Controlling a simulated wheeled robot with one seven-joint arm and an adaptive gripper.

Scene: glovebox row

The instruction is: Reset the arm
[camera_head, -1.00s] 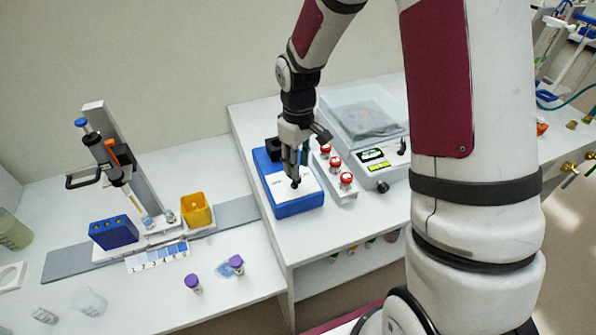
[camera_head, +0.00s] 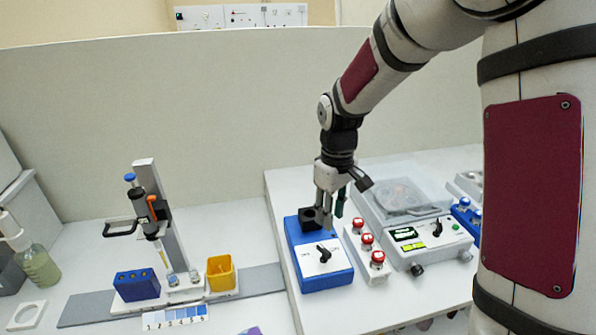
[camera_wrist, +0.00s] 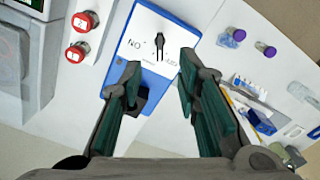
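My gripper (camera_head: 333,218) is above the back part of a blue box with a white label and a black knob (camera_head: 318,283). In the wrist view my gripper (camera_wrist: 160,78) has its two green-padded fingers spread apart, with nothing between the tips. The box (camera_wrist: 186,27) lies beyond the fingertips, its black knob (camera_wrist: 159,44) showing clear of the fingers. A black block (camera_head: 305,215) stands at the back of the box, partly behind the gripper in the head view. Whether the fingers touch the box cannot be told.
Left are a pipette stand (camera_head: 150,190), a yellow cup (camera_head: 221,275) and a blue block (camera_head: 137,286). A bottle (camera_head: 38,267) stands far left. Open air lies above the benches.

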